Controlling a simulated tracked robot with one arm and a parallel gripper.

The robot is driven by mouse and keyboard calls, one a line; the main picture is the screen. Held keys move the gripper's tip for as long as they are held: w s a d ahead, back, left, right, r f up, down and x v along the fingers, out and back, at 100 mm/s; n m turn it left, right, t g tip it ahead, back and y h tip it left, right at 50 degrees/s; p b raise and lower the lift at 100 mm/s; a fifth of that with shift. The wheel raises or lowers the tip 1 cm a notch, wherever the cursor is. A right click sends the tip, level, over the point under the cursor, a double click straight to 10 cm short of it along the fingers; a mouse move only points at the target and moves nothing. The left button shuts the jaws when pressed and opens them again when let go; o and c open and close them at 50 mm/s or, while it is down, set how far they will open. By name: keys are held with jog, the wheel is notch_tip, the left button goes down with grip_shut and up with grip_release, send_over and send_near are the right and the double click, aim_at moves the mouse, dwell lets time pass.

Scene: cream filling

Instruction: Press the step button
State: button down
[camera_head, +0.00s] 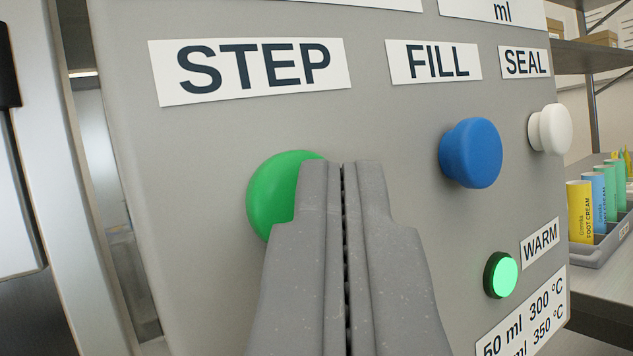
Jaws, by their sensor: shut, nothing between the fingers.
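The step button (270,193) is a round green knob on a grey panel, under a white label (250,68) reading "STEP". My gripper (343,168) is shut and empty, its two grey fingers side by side. The fingertips are in front of the button's right part and hide its lower right side. I cannot tell whether the fingertips touch the button.
The grey panel (400,130) also bears a blue button (470,153) under "FILL", a white button (550,129) under "SEAL", and a lit green lamp (501,275) by "WARM". At right, a grey tray (598,250) holds several coloured tubes, with shelves behind.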

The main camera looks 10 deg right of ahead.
jog(key=shift+s+d+f, duration=0.1)
jog(key=shift+s+d, duration=0.15)
jog(key=shift+s, duration=0.6)
jog(key=s, duration=0.1)
jog(key=s+d, duration=0.1)
jog(key=s, duration=0.1)
jog(key=s+b, duration=0.1)
jog(key=shift+s+d, duration=0.25)
jog(key=shift+s, duration=0.1)
dwell(0.3)
